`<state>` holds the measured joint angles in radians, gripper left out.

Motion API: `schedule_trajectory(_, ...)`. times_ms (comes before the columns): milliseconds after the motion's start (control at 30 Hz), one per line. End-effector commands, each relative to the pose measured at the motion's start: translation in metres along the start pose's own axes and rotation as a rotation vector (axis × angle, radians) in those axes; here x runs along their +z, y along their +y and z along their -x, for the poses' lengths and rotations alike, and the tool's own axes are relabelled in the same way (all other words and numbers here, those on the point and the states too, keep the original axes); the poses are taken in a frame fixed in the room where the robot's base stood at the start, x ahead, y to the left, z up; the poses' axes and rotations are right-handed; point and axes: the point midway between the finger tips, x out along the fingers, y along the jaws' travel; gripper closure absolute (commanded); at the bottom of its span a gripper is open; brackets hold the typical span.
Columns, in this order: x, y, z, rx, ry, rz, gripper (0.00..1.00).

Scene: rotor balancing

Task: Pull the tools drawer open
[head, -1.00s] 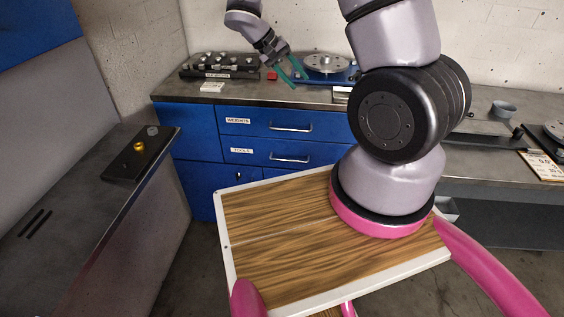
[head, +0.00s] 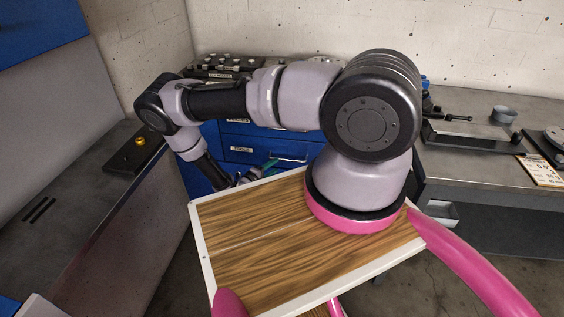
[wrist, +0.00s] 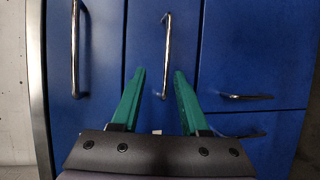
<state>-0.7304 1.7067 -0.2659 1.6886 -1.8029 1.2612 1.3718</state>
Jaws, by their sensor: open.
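The blue tools drawer (head: 262,148), with its white label (head: 241,149), is shut in the cabinet front under the bench. Its silver bar handle (head: 290,160) is partly in view beyond my arm. My gripper (wrist: 160,73) is open and empty, its green fingers pointing at the cabinet. In the wrist view the tools drawer handle (wrist: 167,50) runs lengthwise in the gap between the fingertips, one finger on each side. I cannot tell whether the fingertips reach around it. In the head view the gripper is small and partly hidden behind my wooden-topped base.
The weights drawer handle (wrist: 75,50) is left of my gripper in the wrist view. Another handle (wrist: 247,97) lies to the right, on a lower blue front. A grey side bench (head: 70,190) stands at left. The bench top (head: 470,150) carries several devices.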

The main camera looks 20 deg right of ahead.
Motion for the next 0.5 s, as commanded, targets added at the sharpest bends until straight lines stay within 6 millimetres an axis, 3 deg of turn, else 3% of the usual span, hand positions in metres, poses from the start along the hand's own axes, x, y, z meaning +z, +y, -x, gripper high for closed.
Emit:
schedule_trajectory(100, 0.004, -0.012, -0.004, 0.011, 0.033, 0.016, 0.55)
schedule_trajectory(267, 0.004, -0.015, -0.016, 0.011, 0.037, 0.019, 0.55)
schedule_trajectory(500, 0.004, -0.014, -0.061, 0.011, 0.033, 0.017, 0.55)
